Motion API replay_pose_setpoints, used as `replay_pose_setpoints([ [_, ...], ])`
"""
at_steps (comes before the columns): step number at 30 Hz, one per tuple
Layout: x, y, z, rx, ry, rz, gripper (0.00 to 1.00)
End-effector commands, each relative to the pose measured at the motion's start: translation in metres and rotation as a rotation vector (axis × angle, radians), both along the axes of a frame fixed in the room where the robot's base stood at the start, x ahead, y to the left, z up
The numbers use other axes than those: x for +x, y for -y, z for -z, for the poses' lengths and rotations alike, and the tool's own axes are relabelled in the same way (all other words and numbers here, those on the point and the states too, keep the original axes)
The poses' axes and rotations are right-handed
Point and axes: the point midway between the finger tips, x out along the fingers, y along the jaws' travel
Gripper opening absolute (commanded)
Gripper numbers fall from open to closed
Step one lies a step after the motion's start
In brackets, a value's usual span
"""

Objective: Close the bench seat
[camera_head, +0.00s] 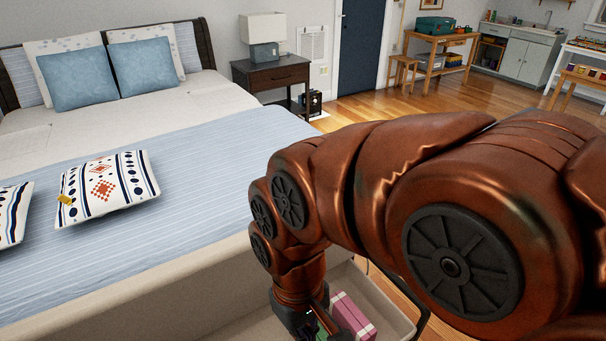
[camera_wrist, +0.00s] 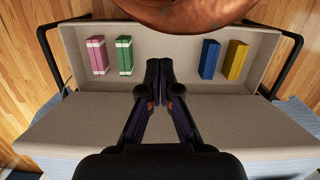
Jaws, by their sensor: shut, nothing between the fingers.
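The bench stands at the foot of the bed, with its storage box (camera_wrist: 190,28) open. Inside, a pink block or book (camera_wrist: 97,55), a green one (camera_wrist: 124,56), a blue one (camera_wrist: 209,59) and a yellow one (camera_wrist: 236,61) stand apart. The beige padded panel (camera_wrist: 245,118) along the box's bed side looks like the raised seat. It also shows in the head view (camera_head: 150,292). My gripper (camera_wrist: 159,68) is shut and empty, with its fingertips over the middle of the box, between the green and blue pieces. In the head view my arm hides much of the bench.
Black curved armrests stand at both bench ends, left (camera_wrist: 45,55) and right (camera_wrist: 291,62). The bed (camera_head: 205,165) with a patterned pillow (camera_head: 110,187) lies behind the bench. A nightstand (camera_head: 271,76) stands beyond. Wooden floor (camera_wrist: 22,70) is open around the bench.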

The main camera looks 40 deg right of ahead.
Motion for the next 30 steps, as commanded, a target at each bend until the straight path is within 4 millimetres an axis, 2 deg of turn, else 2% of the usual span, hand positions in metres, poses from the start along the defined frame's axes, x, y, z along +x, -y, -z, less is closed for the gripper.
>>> replay_pose_setpoints([
  [5, 0.047, 0.001, -0.007, 0.034, 0.06, -0.049, 0.0],
  [8, 0.089, 0.005, -0.015, 0.063, 0.115, -0.089, 0.0],
  [11, 0.131, 0.013, -0.022, 0.09, 0.173, -0.118, 0.0],
  [16, 0.2, 0.04, -0.033, 0.123, 0.277, -0.143, 0.0],
  [20, 0.249, 0.075, -0.038, 0.134, 0.358, -0.138, 0.0],
  [23, 0.283, 0.109, -0.038, 0.135, 0.417, -0.123, 0.0],
  [26, 0.312, 0.15, -0.036, 0.124, 0.471, -0.099, 0.0],
  [30, 0.342, 0.217, -0.029, 0.093, 0.54, -0.05, 0.0],
])
